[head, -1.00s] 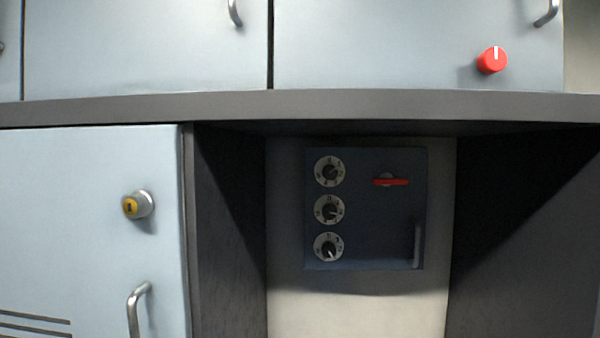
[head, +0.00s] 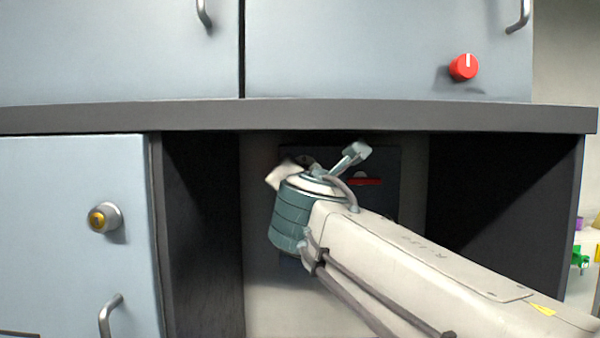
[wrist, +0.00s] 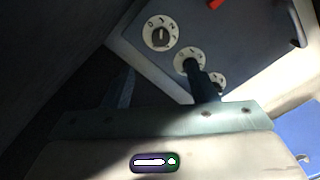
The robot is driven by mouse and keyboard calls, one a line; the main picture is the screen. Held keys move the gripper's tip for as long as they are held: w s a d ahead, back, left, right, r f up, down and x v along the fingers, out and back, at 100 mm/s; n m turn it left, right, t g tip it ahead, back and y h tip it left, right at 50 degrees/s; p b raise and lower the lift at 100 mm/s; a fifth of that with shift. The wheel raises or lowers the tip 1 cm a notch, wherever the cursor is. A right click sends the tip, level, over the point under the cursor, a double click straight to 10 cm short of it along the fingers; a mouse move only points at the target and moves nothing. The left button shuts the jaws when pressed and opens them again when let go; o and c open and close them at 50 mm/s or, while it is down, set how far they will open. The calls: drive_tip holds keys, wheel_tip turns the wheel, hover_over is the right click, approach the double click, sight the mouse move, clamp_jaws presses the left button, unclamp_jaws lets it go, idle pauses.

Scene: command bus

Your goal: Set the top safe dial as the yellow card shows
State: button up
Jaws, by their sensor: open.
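The dark blue safe (head: 387,200) sits in the recess under the counter, mostly hidden behind my arm in the head view. In the wrist view its panel (wrist: 245,50) shows tilted, with the top dial (wrist: 160,33) in clear sight, a pale ring with dark marks and a dark knob. The middle dial (wrist: 188,58) is partly covered by my right finger, and the bottom dial (wrist: 219,79) shows beside that finger. My gripper (wrist: 165,87) is open, with nothing seen between its fingers; the top dial appears above the gap. No yellow card is in view.
The safe's red lever (head: 364,181) shows past my wrist. The counter edge (head: 300,115) runs above the recess, with dark side walls (head: 203,230) left and right. A red knob (head: 463,67) is on the upper cabinet, and a yellow-faced lock (head: 104,218) on the left door.

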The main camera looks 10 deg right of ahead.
drive_tip(key=w+d+p, duration=0.2)
drive_tip(key=w, duration=1.1)
drive_tip(key=shift+w+d, duration=0.2)
drive_tip(key=shift+d, duration=0.15)
drive_tip(key=c, duration=1)
